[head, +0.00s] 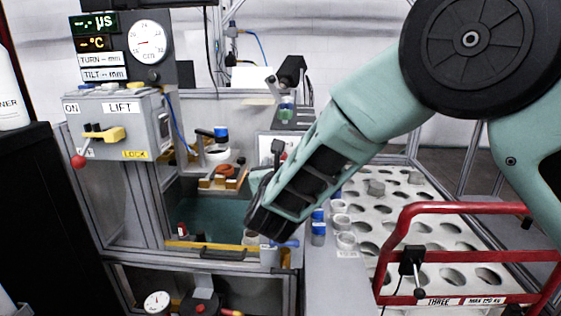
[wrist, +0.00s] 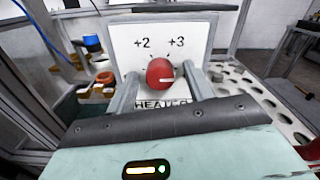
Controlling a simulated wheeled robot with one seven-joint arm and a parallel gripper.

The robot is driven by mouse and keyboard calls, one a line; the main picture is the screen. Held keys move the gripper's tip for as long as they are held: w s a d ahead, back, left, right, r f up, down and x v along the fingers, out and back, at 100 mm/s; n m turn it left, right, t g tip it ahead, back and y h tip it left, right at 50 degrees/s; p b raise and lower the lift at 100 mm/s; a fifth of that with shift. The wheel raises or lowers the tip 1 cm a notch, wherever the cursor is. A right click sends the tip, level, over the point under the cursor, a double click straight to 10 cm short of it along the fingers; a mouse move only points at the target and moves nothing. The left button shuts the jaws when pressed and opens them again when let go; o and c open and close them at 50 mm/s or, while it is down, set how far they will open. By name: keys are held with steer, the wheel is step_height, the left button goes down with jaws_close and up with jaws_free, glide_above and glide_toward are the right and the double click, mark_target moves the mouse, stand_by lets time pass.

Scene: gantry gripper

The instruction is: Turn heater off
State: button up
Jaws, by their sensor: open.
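The heater knob (wrist: 160,74) is a red round knob with a white mark, in the middle of the wrist view. It sits on a white panel (wrist: 121,42) marked "+2" and "+3", with "HEATER" partly hidden below. The knob's white mark runs roughly level, toward the right. My gripper (wrist: 162,74) is open, one finger on each side of the knob. A small gap seems to show beside the knob, and I cannot tell whether either finger touches it. In the head view my arm mostly covers the panel (head: 265,146), and the knob cannot be made out.
A white rack with round holes (head: 428,235) lies right of the panel, with a red tubular frame (head: 455,209) in front. Left are a blue-capped item (head: 221,132), a teal basin (head: 205,212) and the lift box (head: 118,120) with its yellow lever.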

steer(key=c, duration=1)
steer(key=shift+o, duration=0.2)
